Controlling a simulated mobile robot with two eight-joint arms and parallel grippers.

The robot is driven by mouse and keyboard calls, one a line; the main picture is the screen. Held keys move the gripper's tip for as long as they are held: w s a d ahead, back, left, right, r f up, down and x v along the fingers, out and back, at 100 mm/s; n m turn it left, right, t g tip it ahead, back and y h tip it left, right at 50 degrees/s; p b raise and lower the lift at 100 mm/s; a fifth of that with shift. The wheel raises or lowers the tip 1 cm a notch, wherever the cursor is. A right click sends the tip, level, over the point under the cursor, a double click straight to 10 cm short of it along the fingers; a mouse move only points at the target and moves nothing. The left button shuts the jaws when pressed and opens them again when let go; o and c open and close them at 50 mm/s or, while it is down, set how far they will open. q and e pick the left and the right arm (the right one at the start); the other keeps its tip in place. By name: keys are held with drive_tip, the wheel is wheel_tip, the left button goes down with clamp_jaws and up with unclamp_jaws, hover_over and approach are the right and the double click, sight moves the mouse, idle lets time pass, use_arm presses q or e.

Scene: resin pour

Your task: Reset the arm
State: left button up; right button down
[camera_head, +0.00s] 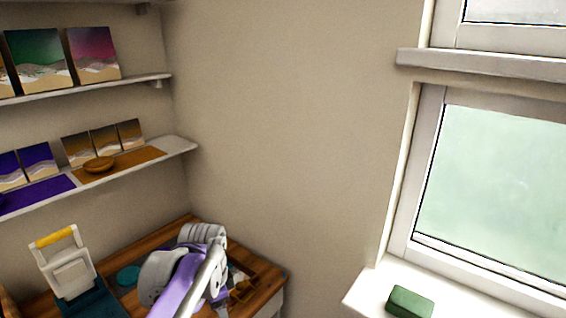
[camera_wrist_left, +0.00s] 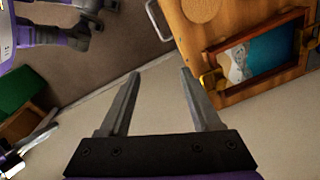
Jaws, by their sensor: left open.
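My left gripper (camera_wrist_left: 161,73) is open in the left wrist view. Its two grey fingers stand apart with nothing between them, over bare floor beside a wooden worktop (camera_wrist_left: 245,90). A framed blue and sand resin picture (camera_wrist_left: 262,50) lies on that worktop, right of the fingers and apart from them, with brass-coloured clamps at its frame. In the head view a purple and grey arm of mine reaches over the wooden table (camera_head: 262,298); its gripper cannot be made out there. I cannot identify my right gripper in either view.
Shelves on the left wall hold several resin panels (camera_head: 93,54) and a small orange-brown bowl (camera_head: 99,165). A white device with a yellow handle (camera_head: 56,236) stands on the table. A green block (camera_head: 410,301) lies on the windowsill (camera_head: 375,292). The wall between shelves and window is bare.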

use_arm(q)
drive_tip(key=s+a+f+n+t+p, duration=0.1)
drive_tip(key=s+a+f+n+t, duration=0.1)
drive_tip(key=s+n, duration=0.4)
drive_tip(key=s+a+f+n+t+p, duration=0.1)
drive_tip(key=s+f+n, duration=0.3)
drive_tip(key=s, duration=0.7)
drive_tip(key=shift+a+f+n+t+p, duration=0.35)
drive_tip(key=shift+n+t+p, duration=0.25)
drive_tip(key=shift+n+t, duration=0.3)
use_arm(e)
drive_tip(key=r, duration=0.1)
drive_tip(key=w+r, duration=0.2)
drive_tip(key=r, duration=0.1)
